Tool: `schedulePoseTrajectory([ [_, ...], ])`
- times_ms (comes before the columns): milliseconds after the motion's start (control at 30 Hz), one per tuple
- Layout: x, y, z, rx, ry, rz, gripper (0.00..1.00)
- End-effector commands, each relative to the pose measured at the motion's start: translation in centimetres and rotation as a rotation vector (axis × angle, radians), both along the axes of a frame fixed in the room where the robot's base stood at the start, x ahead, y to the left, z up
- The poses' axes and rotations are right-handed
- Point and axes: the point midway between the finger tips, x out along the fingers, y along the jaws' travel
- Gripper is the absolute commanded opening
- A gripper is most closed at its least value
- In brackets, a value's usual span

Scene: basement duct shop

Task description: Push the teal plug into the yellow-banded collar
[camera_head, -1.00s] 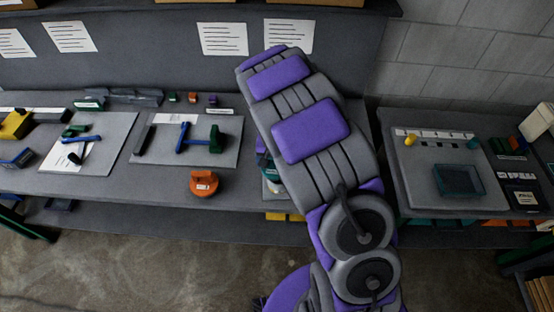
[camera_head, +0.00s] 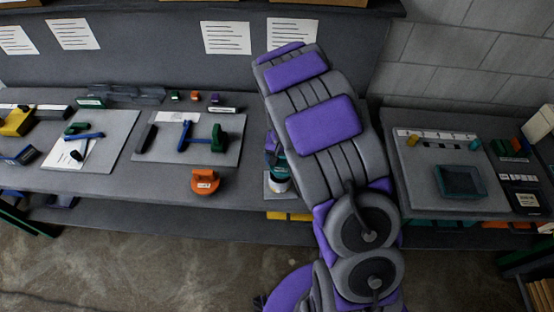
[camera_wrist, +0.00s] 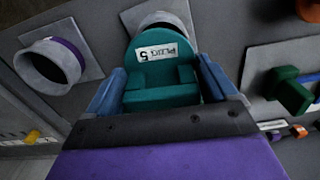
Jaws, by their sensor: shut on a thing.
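The teal plug (camera_wrist: 160,62), with a white label reading PLUG 5, is in the wrist view. My gripper (camera_wrist: 162,82) is shut on it, with one blue finger on each side. A pale round collar (camera_wrist: 158,20) on a square plate shows just beyond the plug, which covers most of it. I cannot see a yellow band on it, nor tell whether the plug touches it. A small teal part (camera_head: 281,165) shows at the arm's left edge, above a pale plate.
A purple-banded collar (camera_wrist: 50,65) stands at the left in the wrist view. In the head view, an orange plug (camera_head: 205,181) lies left of my arm, and a green block (camera_head: 217,139) stands on a grey board. A teal tray (camera_head: 460,182) sits on the right bench.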

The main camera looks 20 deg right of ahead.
Motion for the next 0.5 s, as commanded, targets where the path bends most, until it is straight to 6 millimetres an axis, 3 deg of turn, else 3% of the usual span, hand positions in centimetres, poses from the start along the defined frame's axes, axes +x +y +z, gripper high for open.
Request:
schedulePoseTrajectory([
  [500, 0.0, 0.9, -0.1, -0.012, 0.0, 0.0, 0.47],
])
